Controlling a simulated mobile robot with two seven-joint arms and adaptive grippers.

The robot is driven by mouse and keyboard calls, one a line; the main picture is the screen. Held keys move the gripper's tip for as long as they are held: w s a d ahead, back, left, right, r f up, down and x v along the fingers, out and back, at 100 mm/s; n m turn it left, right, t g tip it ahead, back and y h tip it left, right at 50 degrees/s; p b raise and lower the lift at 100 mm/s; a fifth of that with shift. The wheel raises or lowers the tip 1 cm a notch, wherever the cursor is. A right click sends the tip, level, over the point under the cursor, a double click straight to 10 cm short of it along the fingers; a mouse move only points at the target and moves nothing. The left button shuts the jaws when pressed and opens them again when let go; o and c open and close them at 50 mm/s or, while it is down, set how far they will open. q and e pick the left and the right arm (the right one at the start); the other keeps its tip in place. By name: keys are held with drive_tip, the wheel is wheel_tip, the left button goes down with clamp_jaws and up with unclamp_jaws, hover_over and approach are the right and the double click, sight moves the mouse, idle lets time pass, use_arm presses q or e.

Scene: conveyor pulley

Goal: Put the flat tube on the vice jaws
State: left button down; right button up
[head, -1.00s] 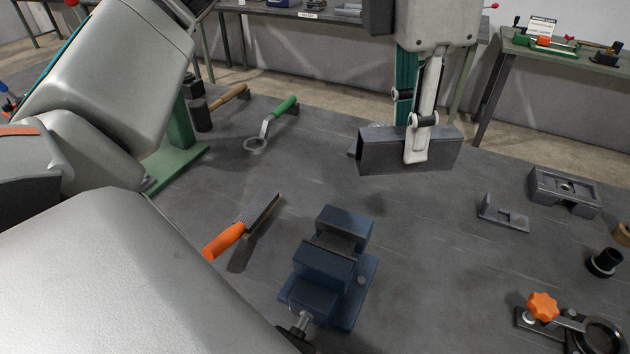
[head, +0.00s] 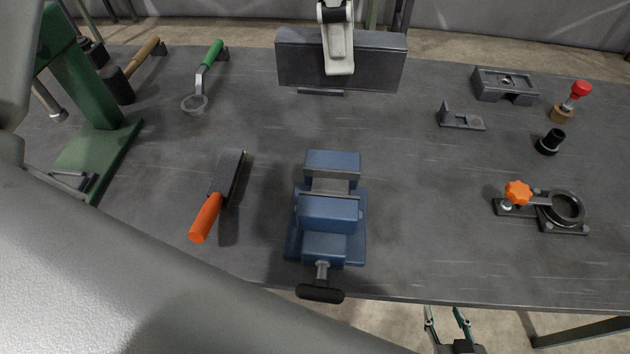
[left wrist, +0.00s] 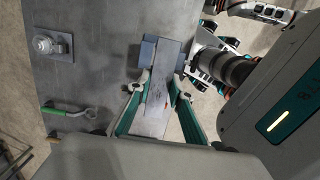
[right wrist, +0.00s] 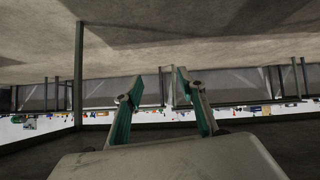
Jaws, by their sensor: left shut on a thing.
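The flat tube (head: 295,65) is a grey, rectangular metal piece, held up at the far middle of the bench in the head view. My left gripper (head: 338,65) is shut on it, with one finger visible across its near face. The left wrist view also shows the tube (left wrist: 152,112) between both fingers. The blue vice (head: 330,212) stands on the bench nearer than the tube, its jaws (head: 331,184) facing up with nothing on them. My right gripper (head: 446,318) is open and empty, beyond the bench's near edge; the right wrist view shows its fingers apart (right wrist: 158,88).
An orange-handled file (head: 207,215) lies left of the vice. A green-handled tool (head: 212,55) and a hammer (head: 120,88) lie farther back. A green stand (head: 95,130) is at the left. Fixtures (head: 505,85) and an orange-knobbed clamp (head: 565,207) are at the right.

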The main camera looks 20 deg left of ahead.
use_arm(q)
drive_tip(key=shift+f, duration=0.15)
wheel_tip(320, 180, down, 16)
drive_tip(key=shift+r+b, duration=0.15)
drive_tip(key=shift+b, duration=0.75)
wheel_tip(320, 180, down, 4)
drive_tip(key=shift+f, duration=0.1)
use_arm(e)
drive_tip(key=shift+w+d+f, duration=0.2)
drive_tip(key=shift+w+f, duration=0.05)
drive_tip(key=shift+f, duration=0.4)
